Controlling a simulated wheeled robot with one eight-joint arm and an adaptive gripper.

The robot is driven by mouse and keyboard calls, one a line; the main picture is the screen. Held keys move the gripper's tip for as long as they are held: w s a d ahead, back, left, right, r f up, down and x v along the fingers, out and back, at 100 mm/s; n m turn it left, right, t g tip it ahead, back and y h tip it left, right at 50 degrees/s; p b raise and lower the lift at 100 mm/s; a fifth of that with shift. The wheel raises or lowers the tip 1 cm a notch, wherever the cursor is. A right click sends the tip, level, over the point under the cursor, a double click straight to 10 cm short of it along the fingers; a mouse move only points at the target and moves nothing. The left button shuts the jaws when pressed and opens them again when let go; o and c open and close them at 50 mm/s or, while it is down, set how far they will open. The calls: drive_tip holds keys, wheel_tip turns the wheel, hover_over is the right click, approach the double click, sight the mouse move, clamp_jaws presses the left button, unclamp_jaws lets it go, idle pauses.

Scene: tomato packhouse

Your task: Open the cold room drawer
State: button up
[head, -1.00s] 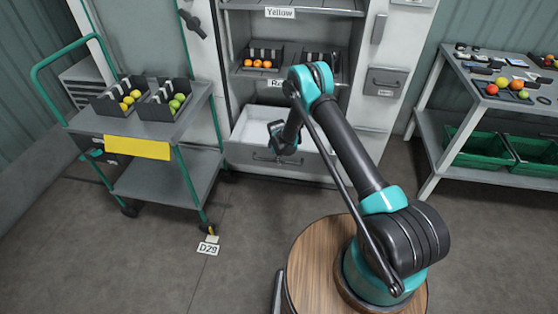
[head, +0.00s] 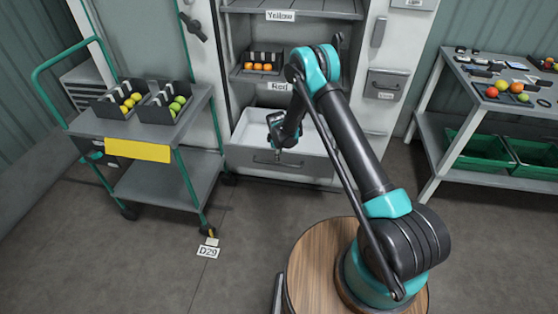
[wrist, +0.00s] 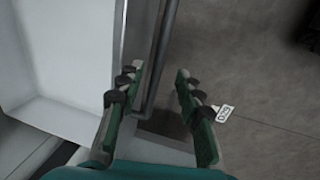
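The cold room drawer (head: 238,158) is a grey-fronted, white-lined drawer low in the open cold room, and it stands partly out with its empty-looking white inside showing. Its bar handle (head: 262,160) runs across the front; part of the front is behind my arm. My gripper (head: 279,149) is above the front, close to the handle. In the wrist view, my gripper (wrist: 160,84) has its green fingers apart, with the dark handle bar (wrist: 161,60) showing between them, nearer the left finger. I cannot tell whether they touch. The white drawer inside (wrist: 62,60) fills the left.
A green-framed trolley (head: 150,190) with fruit boxes stands to the left. A steel table (head: 455,95) with fruit and green crates below stands to the right. Shelves (head: 248,75) with orange fruit are above the drawer. The floor (head: 180,260) in front is mostly clear.

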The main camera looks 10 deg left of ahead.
drive_tip(key=shift+s+r, duration=0.25)
drive_tip(key=shift+r, duration=1)
drive_tip(key=shift+s+r, duration=0.25)
drive_tip(key=shift+r, duration=1)
drive_tip(key=s+d+r+m+t, duration=0.1)
drive_tip(key=s+d+r+m, duration=0.35)
drive_tip(key=d+r, duration=0.65)
drive_tip(key=s+d+r+m, duration=0.4)
drive_tip(key=s+d+r, duration=0.2)
drive_tip(key=d+r, duration=0.55)
drive_tip(key=s+d+r+m, duration=0.1)
drive_tip(key=s+d+m, duration=0.2)
drive_tip(key=s, duration=0.5)
drive_tip(key=s+d+r+m, duration=0.2)
drive_tip(key=s+d+m, duration=0.1)
drive_tip(key=s, duration=0.5)
drive_tip(key=s+d+r+m+t, duration=0.1)
drive_tip(key=s+d+r+m, duration=0.1)
drive_tip(key=s+d, duration=0.3)
drive_tip(key=s+m, duration=0.1)
drive_tip(key=s, duration=0.3)
